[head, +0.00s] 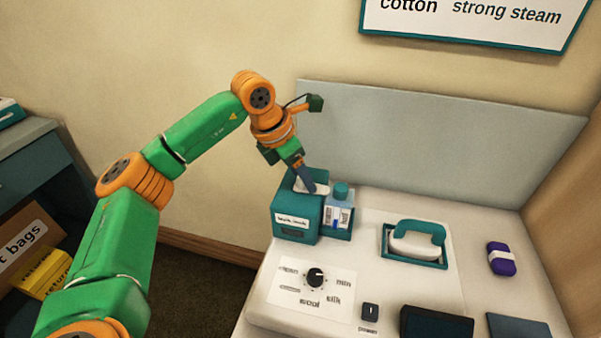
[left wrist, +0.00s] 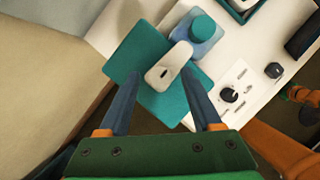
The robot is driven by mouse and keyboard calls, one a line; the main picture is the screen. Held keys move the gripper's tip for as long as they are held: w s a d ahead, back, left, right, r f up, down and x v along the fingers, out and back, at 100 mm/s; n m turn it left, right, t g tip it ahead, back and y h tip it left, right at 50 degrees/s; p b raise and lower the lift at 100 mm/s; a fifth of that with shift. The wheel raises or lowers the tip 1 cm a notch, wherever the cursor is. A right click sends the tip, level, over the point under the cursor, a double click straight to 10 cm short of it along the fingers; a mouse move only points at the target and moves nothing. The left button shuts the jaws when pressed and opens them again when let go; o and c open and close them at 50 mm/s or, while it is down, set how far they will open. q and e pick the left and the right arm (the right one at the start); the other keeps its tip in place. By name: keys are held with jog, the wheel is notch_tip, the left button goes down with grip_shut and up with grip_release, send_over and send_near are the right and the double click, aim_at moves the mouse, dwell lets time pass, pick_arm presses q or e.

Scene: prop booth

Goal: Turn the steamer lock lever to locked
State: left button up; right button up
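The steamer box also shows in the left wrist view (left wrist: 147,82). My left gripper (head: 308,186) points down over the box; its fingers partly hide the lever in the head view. In the left wrist view its fingers (left wrist: 160,80) are wide apart, one on each side of the lever. I cannot tell whether either touches it. My right gripper is not in view.
A clear bottle with a teal cap (head: 340,205) stands right beside the box. A black dial (head: 315,277), a small iron on a teal stand (head: 417,243), a power switch (head: 370,312) and a purple item (head: 501,258) are on the white counter. A grey panel (head: 430,145) stands behind.

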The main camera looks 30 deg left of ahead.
pick_arm(q)
jog(key=v, duration=0.7)
jog(key=shift+b, duration=0.4)
jog(key=shift+r, duration=0.15)
